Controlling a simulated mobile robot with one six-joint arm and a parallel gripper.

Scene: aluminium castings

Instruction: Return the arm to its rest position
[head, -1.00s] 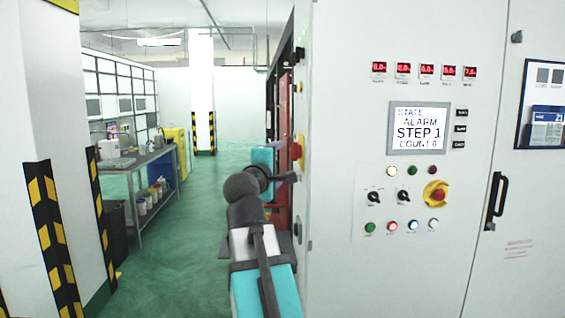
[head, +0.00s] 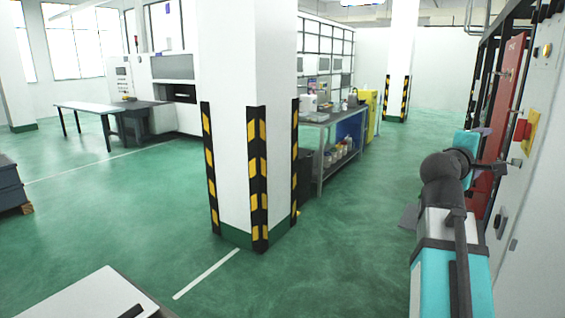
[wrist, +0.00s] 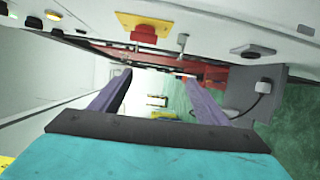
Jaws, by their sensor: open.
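My arm (head: 452,265), turquoise and dark grey, reaches forward at the right of the head view, close beside the white machine cabinet (head: 517,195).
A yellow plate with a red button (head: 525,130) sticks out from the cabinet near my arm. A white pillar (head: 240,100) with yellow-black guards stands mid-view. A workbench (head: 325,122) stands behind it. Green floor (head: 350,250) is clear between pillar and arm.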

